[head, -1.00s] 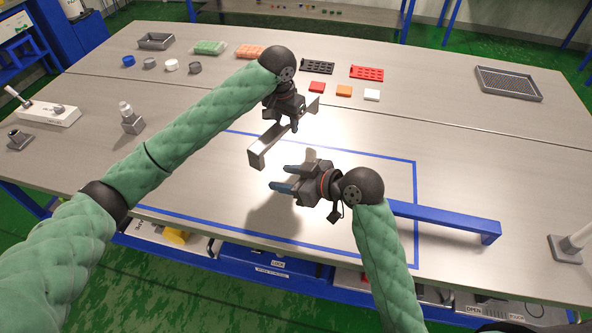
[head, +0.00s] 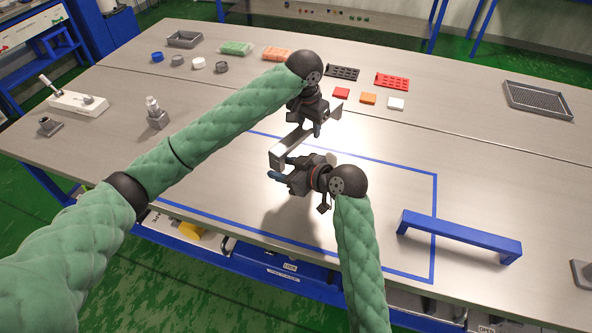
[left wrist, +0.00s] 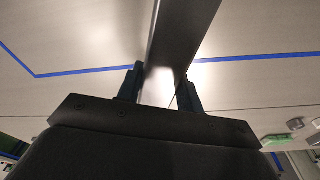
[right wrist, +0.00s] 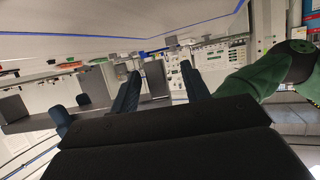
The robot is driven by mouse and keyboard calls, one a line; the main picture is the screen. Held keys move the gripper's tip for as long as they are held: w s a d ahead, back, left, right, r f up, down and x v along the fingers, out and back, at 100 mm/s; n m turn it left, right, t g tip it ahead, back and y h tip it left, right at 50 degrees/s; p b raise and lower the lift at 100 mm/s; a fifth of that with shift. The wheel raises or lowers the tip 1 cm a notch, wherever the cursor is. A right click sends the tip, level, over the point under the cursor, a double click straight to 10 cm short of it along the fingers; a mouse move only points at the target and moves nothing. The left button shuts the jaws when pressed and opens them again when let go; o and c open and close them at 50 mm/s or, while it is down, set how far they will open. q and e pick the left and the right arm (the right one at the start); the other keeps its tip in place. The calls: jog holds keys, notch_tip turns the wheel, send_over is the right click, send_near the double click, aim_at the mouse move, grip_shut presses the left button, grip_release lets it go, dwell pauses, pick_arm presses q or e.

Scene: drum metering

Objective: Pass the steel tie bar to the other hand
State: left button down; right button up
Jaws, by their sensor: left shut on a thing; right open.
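The steel tie bar (head: 291,147) is a grey bar with turned end plates, held in the air above the table. My left gripper (head: 306,130) is shut on it from above; in the left wrist view the bar (left wrist: 178,42) runs between the fingers (left wrist: 160,88). My right gripper (head: 281,168) is open and empty just below the bar's near end in the head view. In the right wrist view the bar (right wrist: 45,112) lies left of and behind the open fingers (right wrist: 161,80). I cannot tell whether they touch it.
A blue raised bar (head: 460,236) stands on the table at right, across the blue taped outline (head: 435,210). Small red, orange and white blocks (head: 368,99) and trays (head: 392,82) lie at the back. A white switch box (head: 78,101) stands at left. The taped area is mostly clear.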

jog(key=shift+x, duration=0.85)
grip_shut()
pick_arm(q)
jog(key=c, duration=0.8)
grip_release()
jog(key=shift+c, duration=0.2)
jog(key=shift+r, duration=0.1)
